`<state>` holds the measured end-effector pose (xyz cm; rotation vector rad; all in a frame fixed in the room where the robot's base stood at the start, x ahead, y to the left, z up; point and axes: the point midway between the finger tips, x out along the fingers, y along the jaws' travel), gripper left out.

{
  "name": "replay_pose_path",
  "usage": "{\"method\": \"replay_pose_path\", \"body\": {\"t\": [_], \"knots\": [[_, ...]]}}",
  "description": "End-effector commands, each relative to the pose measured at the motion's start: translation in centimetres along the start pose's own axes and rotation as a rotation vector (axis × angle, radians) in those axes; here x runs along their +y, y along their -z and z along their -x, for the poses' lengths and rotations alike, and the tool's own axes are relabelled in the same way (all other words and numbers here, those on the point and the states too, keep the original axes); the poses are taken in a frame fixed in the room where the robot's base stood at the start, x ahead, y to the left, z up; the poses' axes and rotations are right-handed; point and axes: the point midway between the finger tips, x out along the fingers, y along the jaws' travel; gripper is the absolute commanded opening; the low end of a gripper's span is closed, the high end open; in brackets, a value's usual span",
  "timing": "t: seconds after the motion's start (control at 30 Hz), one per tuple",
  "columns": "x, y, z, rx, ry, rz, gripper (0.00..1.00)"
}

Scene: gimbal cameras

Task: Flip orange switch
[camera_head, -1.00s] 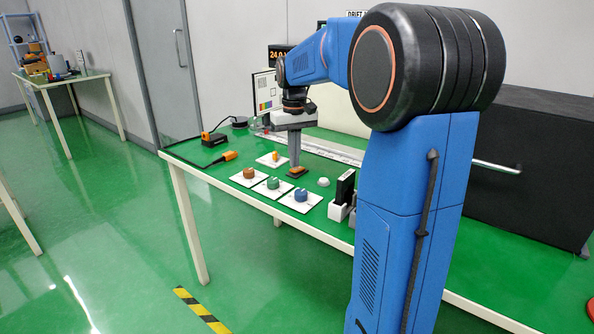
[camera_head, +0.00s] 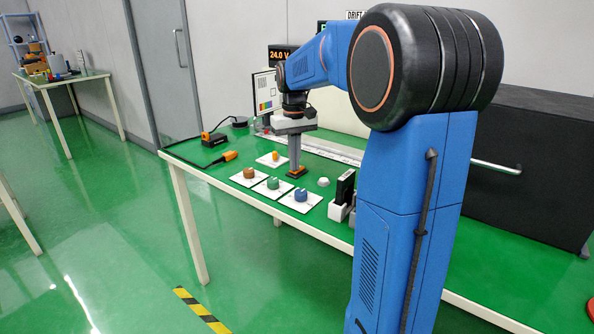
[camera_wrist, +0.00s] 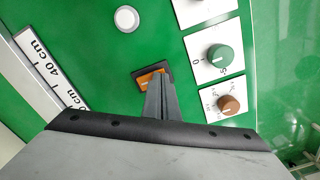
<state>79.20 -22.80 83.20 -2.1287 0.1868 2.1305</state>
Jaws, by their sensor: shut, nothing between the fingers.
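The orange switch is a small orange rocker in a black frame, set on the green bench top. In the wrist view the orange switch (camera_wrist: 148,79) shows beyond my fingertips, which partly cover it. In the head view the orange switch (camera_head: 297,174) lies right under my fingertips. My gripper (camera_head: 295,166) points straight down with its fingers together and empty. In the wrist view my gripper (camera_wrist: 160,80) overlaps the rocker's near edge. Whether the tips touch the rocker cannot be told. The way the rocker is tilted is too small to read.
A brown knob (camera_head: 250,173), a green knob (camera_head: 272,183) and a blue knob (camera_head: 301,195) sit on white plates close by. A white plate with an orange knob (camera_head: 275,155) lies behind them. A white round button (camera_head: 323,182) and a black upright module (camera_head: 345,187) stand to the right.

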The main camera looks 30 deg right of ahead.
Motion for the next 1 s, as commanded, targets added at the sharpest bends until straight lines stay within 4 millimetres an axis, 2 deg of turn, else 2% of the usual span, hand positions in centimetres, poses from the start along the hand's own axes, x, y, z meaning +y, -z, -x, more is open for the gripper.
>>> {"method": "replay_pose_path", "body": {"t": [0.27,1.0], "knots": [[0.0,0.0,-0.1,0.000,0.000,0.000,0.00],[0.0,0.0,4.7,0.001,0.000,0.000,0.00]]}}
